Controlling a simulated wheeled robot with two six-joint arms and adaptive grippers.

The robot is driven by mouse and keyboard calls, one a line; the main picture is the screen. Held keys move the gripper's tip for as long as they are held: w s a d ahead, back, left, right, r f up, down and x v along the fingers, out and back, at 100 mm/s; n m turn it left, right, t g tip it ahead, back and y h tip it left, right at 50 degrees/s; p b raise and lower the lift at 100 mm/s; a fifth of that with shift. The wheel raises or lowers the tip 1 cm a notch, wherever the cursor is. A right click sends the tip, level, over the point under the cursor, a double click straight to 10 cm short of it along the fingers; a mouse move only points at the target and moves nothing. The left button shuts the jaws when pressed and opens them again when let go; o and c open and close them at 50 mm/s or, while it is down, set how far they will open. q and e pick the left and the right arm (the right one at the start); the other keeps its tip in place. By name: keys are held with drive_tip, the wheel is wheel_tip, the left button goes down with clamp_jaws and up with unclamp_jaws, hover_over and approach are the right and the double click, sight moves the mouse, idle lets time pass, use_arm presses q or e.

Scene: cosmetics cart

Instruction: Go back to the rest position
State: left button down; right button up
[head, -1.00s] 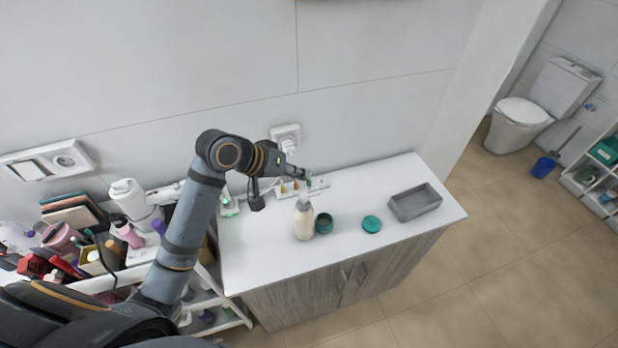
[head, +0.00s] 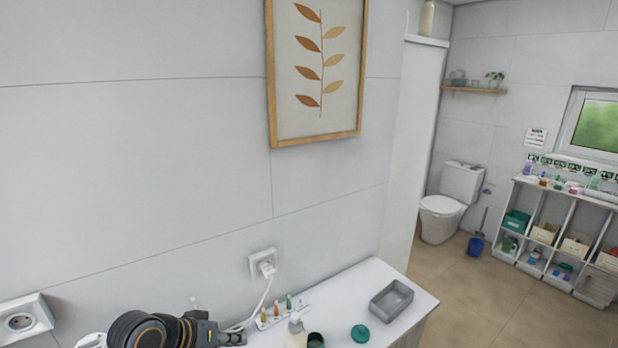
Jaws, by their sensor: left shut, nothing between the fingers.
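My left gripper (head: 236,339) shows at the bottom edge, left of the middle, shut with nothing in it. It is beside the left end of the white counter (head: 415,299), apart from the things there. A pale pump bottle (head: 296,334) stands right of it, cut by the lower edge. My right gripper is out of view.
A plugged-in socket (head: 263,264) and a framed leaf picture (head: 318,72) are on the wall.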

use_arm(q)
drive_tip(key=s+a+f+g+y, duration=0.1)
drive_tip(key=s+a+f+y, duration=0.15)
drive_tip(key=s+f, duration=0.3)
drive_tip(key=s+a+f+m+g+y, duration=0.1)
drive_tip(key=s+a+f+y, duration=0.2)
drive_tip(key=s, duration=0.4)
drive_tip(key=s+a+f+g+y, duration=0.1)
drive_tip(key=s+a+f, duration=0.1)
drive_tip(key=s+f, duration=0.4)
wheel_tip(320, 180, down, 31)
drive_tip(key=s+a+g+b, duration=0.1)
drive_tip(key=s+a+b, duration=0.15)
drive_tip(key=b, duration=0.35)
drive_tip(key=s+a+f+g+b, duration=0.1)
drive_tip(key=s+f+b, duration=0.3)
drive_tip(key=s+f, duration=1.3)
wheel_tip(320, 180, down, 4)
drive_tip(key=shift+s+a+r+n, duration=0.2)
drive_tip(key=shift+s+a+n, duration=0.05)
drive_tip(key=shift+s+n, duration=0.05)
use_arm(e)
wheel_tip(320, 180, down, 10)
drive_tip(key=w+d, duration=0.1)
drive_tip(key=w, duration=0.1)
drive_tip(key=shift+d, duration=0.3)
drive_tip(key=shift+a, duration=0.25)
